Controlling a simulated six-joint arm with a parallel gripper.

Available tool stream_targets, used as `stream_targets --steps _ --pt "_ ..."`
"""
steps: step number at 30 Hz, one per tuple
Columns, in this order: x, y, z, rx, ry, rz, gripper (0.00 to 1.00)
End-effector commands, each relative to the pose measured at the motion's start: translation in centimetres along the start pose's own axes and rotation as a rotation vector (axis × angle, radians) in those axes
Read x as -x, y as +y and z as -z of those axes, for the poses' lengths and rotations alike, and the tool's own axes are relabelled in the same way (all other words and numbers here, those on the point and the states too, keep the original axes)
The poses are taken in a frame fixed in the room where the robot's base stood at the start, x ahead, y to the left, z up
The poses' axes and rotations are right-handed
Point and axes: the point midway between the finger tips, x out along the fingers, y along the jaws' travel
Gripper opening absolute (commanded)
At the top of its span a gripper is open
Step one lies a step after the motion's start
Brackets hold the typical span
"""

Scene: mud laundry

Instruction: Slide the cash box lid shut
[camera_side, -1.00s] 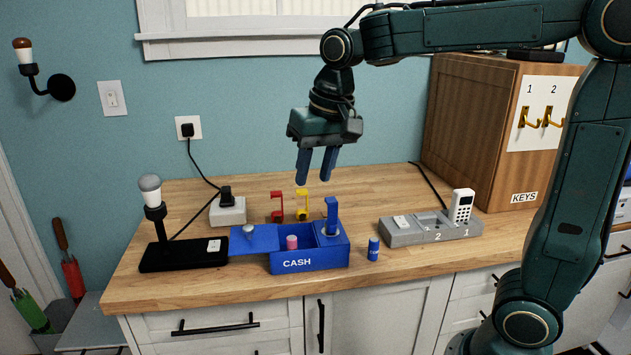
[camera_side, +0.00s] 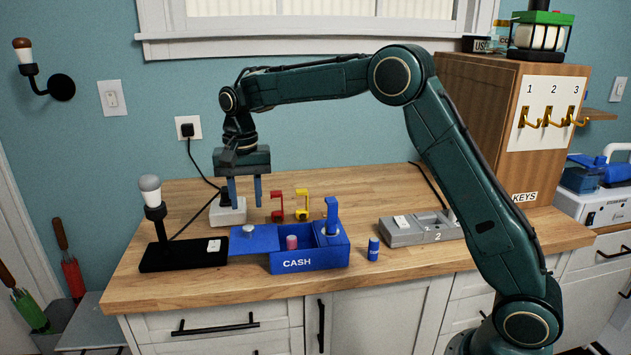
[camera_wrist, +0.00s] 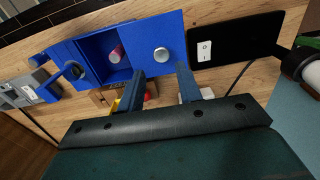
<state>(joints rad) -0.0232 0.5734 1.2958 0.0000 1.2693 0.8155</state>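The blue cash box (camera_side: 310,262) stands on the wooden counter with "CASH" on its front. Its blue lid (camera_side: 262,238) is slid out to the left, with a round silver knob (camera_side: 248,230) on top. A pink cylinder (camera_side: 292,242) shows in the open compartment. The lid (camera_wrist: 178,20) and its knob (camera_wrist: 161,54) also show in the wrist view. My gripper (camera_side: 244,192) points down above the counter, over the lid's left part and seemingly behind it. Its two blue fingers are apart with nothing between them. In the wrist view the fingertips (camera_wrist: 160,72) are near the knob, not touching it.
A black lamp base (camera_side: 185,254) with a bulb stands left of the lid. A white socket block (camera_side: 228,212) is behind. Red and yellow pieces (camera_side: 302,204) stand behind the box. A blue cylinder (camera_side: 373,248) and grey dock (camera_side: 420,228) are at right.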

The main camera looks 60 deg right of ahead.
Motion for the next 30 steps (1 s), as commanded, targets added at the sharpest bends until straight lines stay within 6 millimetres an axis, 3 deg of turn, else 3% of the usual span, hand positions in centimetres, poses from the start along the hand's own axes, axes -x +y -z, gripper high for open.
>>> stream_targets --steps 14,30 --pt "-0.8 -0.2 0.1 -0.007 -0.003 -0.003 0.35" --pt "-5.3 -0.1 0.1 -0.006 -0.004 -0.005 0.35"
